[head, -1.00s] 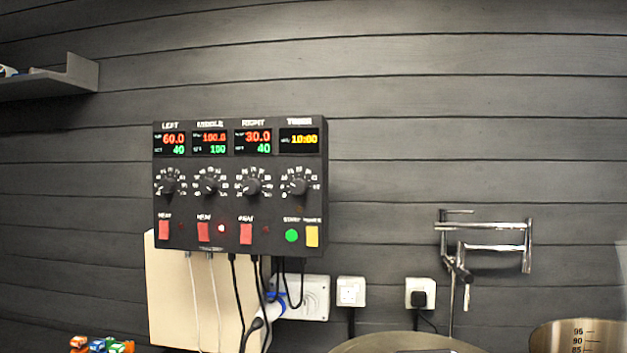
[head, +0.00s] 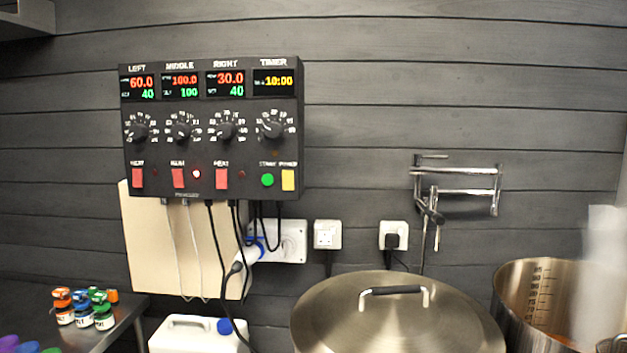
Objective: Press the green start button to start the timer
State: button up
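The black control box (head: 212,128) hangs on the grey plank wall, left of centre in the head view. Its round green start button (head: 267,180) sits at the lower right of its face, under the timer knob (head: 274,125). A yellow switch (head: 288,180) is right beside the button. The timer display (head: 274,82) reads 10:00 in yellow. Nothing covers the button. My gripper is not in view.
A lidded steel pot (head: 400,312) stands below and right of the box, with an open steel pot (head: 540,300) giving off steam at far right. A white canister (head: 198,336) and small jars (head: 85,308) are at lower left. A metal pipe arm (head: 455,190) is on the wall.

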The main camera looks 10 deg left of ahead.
grip_shut()
dwell(1.5)
